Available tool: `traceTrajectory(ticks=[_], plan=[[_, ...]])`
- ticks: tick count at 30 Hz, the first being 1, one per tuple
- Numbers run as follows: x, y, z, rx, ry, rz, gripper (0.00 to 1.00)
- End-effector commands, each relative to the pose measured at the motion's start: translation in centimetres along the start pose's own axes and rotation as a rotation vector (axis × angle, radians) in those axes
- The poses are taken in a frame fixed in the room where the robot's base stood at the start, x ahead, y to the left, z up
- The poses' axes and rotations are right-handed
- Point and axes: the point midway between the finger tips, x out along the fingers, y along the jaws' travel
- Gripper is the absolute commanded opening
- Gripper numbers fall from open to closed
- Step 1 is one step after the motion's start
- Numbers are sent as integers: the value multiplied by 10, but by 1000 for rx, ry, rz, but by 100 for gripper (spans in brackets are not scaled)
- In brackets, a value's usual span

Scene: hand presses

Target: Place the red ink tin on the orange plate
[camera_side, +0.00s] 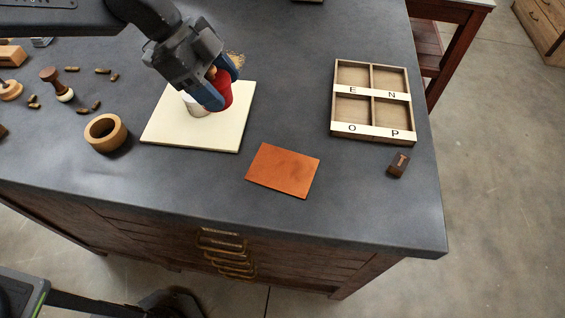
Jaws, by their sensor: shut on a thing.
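The red ink tin (226,86) is between the blue-tipped fingers of my gripper (222,92), which is shut on it. The tin is partly hidden by the fingers. It shows over the cream board (216,131); I cannot tell how far above the board it is. The orange plate (283,171) lies flat and bare on the dark table, to the right of and nearer than my gripper.
A whitish round thing (193,105) stands on the cream board, partly behind my gripper. A wooden ring (105,132) lies to the left. A lettered compartment tray (333,112) and a small letter block (399,165) are to the right. Small wooden pieces lie far left.

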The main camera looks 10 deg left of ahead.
Motion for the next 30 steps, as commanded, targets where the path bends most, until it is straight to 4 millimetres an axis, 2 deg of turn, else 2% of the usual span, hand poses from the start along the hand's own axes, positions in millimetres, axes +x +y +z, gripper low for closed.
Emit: traceTrajectory(ticks=[4, 7, 15, 21, 26, 30], plan=[[10, 11, -14, 62, 0, 38, 27], [24, 16, -22, 71, -1, 46, 27], [85, 32, -50, 68, -1, 44, 27], [118, 39, -66, 66, -1, 41, 27], [126, 41, -69, 65, 0, 40, 27], [138, 41, -62, 61, -1, 41, 27]])
